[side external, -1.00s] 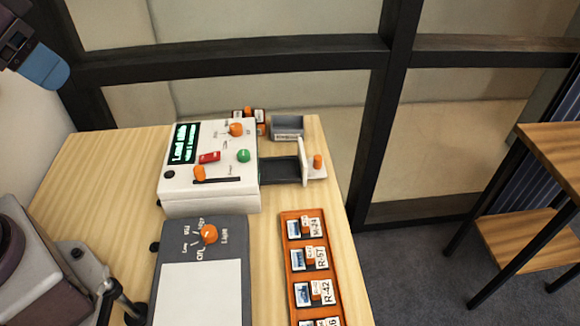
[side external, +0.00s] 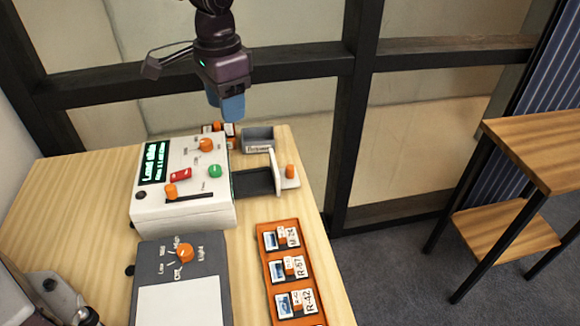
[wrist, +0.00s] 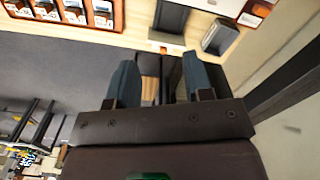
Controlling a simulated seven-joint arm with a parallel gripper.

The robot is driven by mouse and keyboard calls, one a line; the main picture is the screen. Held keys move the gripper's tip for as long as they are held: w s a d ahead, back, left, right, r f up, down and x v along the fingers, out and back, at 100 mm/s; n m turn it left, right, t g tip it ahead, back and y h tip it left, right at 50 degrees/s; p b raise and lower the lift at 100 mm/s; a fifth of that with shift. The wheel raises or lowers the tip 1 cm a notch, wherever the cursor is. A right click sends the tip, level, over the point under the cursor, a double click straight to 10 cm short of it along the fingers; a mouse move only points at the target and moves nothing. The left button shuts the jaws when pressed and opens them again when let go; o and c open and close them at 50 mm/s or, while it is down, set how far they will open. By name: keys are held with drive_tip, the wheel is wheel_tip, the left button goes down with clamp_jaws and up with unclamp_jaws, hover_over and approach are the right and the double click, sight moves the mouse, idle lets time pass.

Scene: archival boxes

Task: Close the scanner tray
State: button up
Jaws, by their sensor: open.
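The white scanner (side external: 185,190) stands on the wooden table in the side view, with a lit screen and orange, red and green controls. Its dark tray (side external: 253,181) sticks out of the right side. The tray ends in a white front plate with an orange knob (side external: 290,171). My gripper (side external: 232,108) is in the air above the table's back edge, beyond the scanner and apart from the tray. In the wrist view its two blue-grey fingers (wrist: 160,82) are spread with nothing between them. The dark tray (wrist: 171,18) shows beyond the fingertips.
A grey bin (side external: 258,140) stands behind the tray, near small orange-and-white items (side external: 220,128). An orange rack (side external: 290,270) with labelled slides lies in front of it. A grey light box (side external: 180,285) is at the front. A dark window frame stands behind the table.

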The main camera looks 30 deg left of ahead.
sight(290, 167)
drive_tip(key=w+d+f+m, duration=0.4)
drive_tip(key=w+d+f, duration=0.2)
drive_tip(key=w+f, duration=0.3)
drive_tip(key=f, duration=0.4)
drive_tip(key=w+f, duration=0.1)
drive_tip(key=f, duration=0.6)
drive_tip(key=shift+w+f, duration=0.25)
drive_tip(key=shift+f, duration=0.05)
drive_tip(key=shift+a, duration=0.1)
clamp_jaws()
